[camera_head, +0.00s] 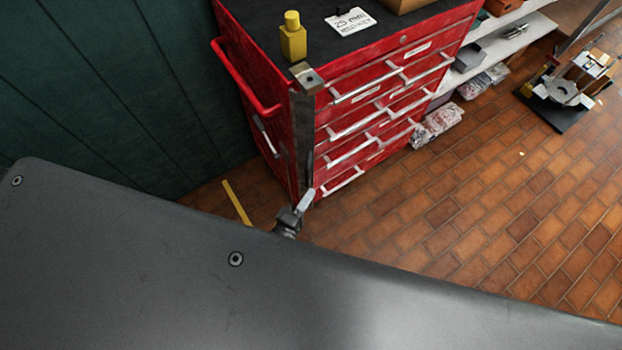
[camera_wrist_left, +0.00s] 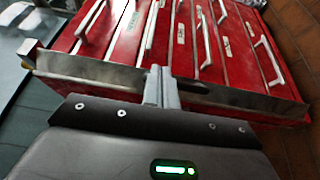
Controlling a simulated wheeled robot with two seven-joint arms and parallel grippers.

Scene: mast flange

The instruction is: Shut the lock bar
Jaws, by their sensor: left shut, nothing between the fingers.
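The lock bar (camera_head: 303,130) is a grey metal strip standing upright along the left front corner of the red tool cabinet (camera_head: 265,90), with a square block at its top. My left gripper (camera_head: 305,202) is shut and empty at the bar's lower end. In the wrist view its fingers (camera_wrist_left: 156,76) overlap the bar; I cannot tell whether they touch it. My right gripper is out of view.
A red side handle (camera_head: 240,80) sticks out left. White drawer handles (camera_head: 355,92) project from the front. Brick floor (camera_head: 470,210) is open to the right.

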